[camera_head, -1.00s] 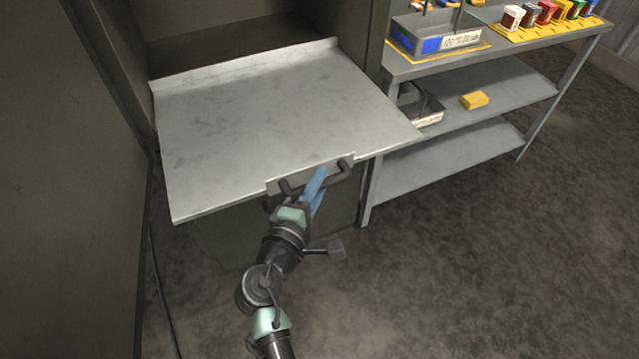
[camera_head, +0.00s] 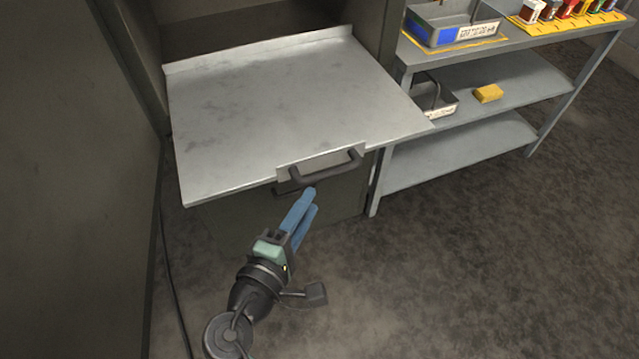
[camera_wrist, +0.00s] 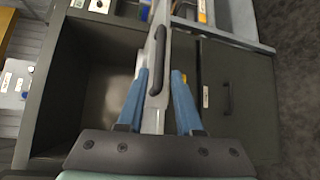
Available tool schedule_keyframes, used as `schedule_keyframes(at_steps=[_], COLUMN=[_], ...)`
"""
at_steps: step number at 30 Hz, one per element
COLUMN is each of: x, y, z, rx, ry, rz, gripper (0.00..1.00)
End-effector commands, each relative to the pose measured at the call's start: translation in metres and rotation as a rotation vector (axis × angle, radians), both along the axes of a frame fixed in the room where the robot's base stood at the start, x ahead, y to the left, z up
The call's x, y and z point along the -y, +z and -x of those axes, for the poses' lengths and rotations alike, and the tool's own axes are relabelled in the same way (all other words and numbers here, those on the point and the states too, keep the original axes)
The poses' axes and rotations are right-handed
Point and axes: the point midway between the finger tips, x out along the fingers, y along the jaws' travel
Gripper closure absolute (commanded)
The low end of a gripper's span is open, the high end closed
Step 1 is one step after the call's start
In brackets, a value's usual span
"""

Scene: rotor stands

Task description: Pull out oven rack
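The oven rack (camera_head: 290,105) is a flat grey metal sheet standing well out of the dark cabinet opening. Its dark bar handle (camera_head: 328,166) is on a plate at the front edge. My gripper (camera_head: 310,200), with two blue fingers, is just in front of and below the handle, apart from it. The rack's edge (camera_wrist: 154,122) shows between the fingers, seen nearly edge-on.
A dark panel (camera_head: 70,180) stands close on the left. A grey shelf unit (camera_head: 470,145) on the right holds bins, small coloured containers and a yellow block (camera_head: 488,93). A cable (camera_head: 168,270) lies on the floor at left. The floor in front is clear.

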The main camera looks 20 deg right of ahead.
Motion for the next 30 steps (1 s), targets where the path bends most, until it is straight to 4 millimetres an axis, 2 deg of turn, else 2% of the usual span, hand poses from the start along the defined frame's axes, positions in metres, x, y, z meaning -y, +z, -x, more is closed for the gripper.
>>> schedule_keyframes(at_steps=[4, 10, 26, 29, 30], x=[-0.016, -0.023, -0.023, -0.023, -0.024], y=[0.003, 0.005, 0.005, 0.016, 0.026], z=[0.016, 0.024, 0.024, 0.015, 0.007], rx=[-0.001, 0.000, 0.000, 0.042, 0.082], ry=[0.002, -0.001, 0.000, 0.007, 0.016], rz=[0.000, 0.000, 0.000, -0.046, -0.089], gripper=[0.65, 0.65, 0.65, 0.65, 0.65])
